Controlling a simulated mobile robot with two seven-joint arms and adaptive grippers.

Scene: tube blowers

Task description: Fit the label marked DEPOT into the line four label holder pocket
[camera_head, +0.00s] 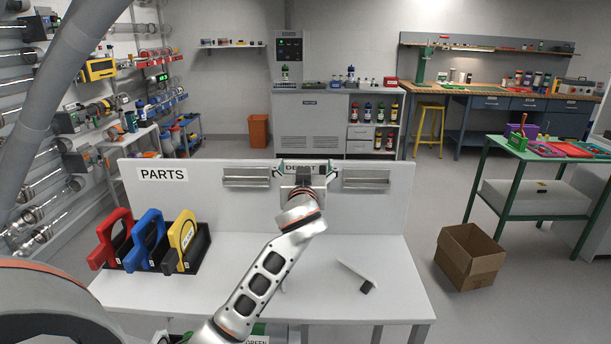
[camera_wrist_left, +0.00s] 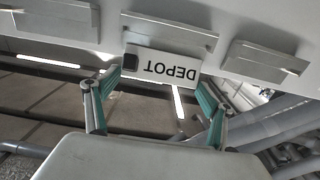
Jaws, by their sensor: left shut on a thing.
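The DEPOT label (camera_wrist_left: 165,66) is a white plate with a black block at one end; its text is upside down in the left wrist view. In the head view the label (camera_head: 301,168) shows partly above my left gripper (camera_head: 303,178). My left gripper (camera_wrist_left: 159,78) is shut on the label by its ends, at the white board. A middle metal holder (camera_wrist_left: 171,31) is right beside the label's edge; whether the label is in its pocket I cannot tell. Other holders flank it, left (camera_head: 247,177) and right (camera_head: 366,179). No line number is readable. My right gripper is out of view.
A board marked PARTS (camera_head: 162,175) stands behind the white table (camera_head: 225,290). Red (camera_head: 112,238), blue (camera_head: 148,240) and yellow (camera_head: 182,240) handled tools stand in a black rack at left. A pale strip with a dark end (camera_head: 357,275) lies at right.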

